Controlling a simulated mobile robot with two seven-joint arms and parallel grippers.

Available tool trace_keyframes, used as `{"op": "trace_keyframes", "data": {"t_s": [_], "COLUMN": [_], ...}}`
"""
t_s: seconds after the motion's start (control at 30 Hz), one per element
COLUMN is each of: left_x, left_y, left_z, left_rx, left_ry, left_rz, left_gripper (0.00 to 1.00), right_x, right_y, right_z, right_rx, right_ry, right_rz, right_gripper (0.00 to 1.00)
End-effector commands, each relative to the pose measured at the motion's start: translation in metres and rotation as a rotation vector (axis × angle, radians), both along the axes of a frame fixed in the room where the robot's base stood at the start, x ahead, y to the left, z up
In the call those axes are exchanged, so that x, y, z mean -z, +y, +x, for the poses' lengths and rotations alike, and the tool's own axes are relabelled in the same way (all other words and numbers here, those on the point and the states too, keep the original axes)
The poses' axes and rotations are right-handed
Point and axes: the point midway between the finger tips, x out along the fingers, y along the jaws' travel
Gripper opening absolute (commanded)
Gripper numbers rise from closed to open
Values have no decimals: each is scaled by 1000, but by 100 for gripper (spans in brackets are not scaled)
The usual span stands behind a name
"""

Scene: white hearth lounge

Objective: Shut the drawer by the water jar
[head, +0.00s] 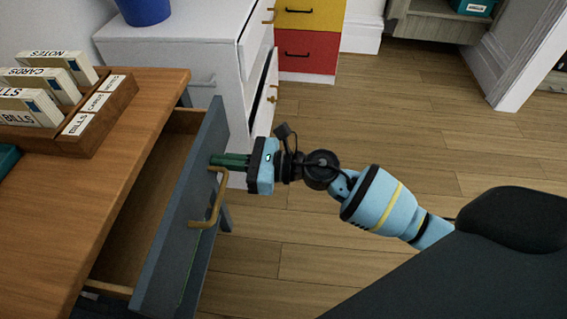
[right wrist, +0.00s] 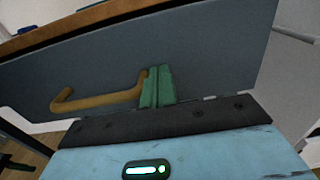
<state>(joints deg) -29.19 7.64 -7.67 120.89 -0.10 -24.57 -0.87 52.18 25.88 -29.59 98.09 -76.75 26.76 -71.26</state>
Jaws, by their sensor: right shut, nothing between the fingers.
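A drawer with a blue-grey front (head: 180,225) and a brass handle (head: 208,205) stands pulled out from the wooden desk (head: 50,215). Its inside, where visible, looks empty. My right gripper (head: 214,160) is shut and empty, its green fingertips at the outer face of the drawer front, beside the handle's far end. In the right wrist view the shut fingers (right wrist: 157,86) point at the drawer front (right wrist: 205,60), just right of the handle (right wrist: 95,100); they look to be touching it or very close. I see no clear water jar. My left gripper is out of view.
A wooden organiser (head: 110,115) with labelled cards stands on the desk. A white cabinet (head: 190,45) with a blue container (head: 144,10) on top is behind, its lower drawer (head: 262,110) apparently ajar. The floor (head: 400,130) to the right is clear.

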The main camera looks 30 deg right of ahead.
Motion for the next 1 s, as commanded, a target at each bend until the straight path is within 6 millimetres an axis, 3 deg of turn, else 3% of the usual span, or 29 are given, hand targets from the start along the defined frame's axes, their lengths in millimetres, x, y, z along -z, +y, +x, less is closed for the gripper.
{"op": "trace_keyframes", "data": {"t_s": [0.03,0.2,0.4,0.6,1.0], "left_x": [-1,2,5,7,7], "left_y": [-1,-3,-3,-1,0], "left_z": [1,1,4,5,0], "left_rx": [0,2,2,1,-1], "left_ry": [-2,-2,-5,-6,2], "left_rz": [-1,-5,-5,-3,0], "left_gripper": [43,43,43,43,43], "right_x": [-3,-1,0,0,-3], "right_y": [15,51,77,87,89], "right_z": [10,34,52,59,61], "right_rx": [-2,-1,0,1,3], "right_ry": [-4,-2,-2,-1,-5], "right_rz": [3,2,1,1,4], "right_gripper": [0,0,0,0,0]}}
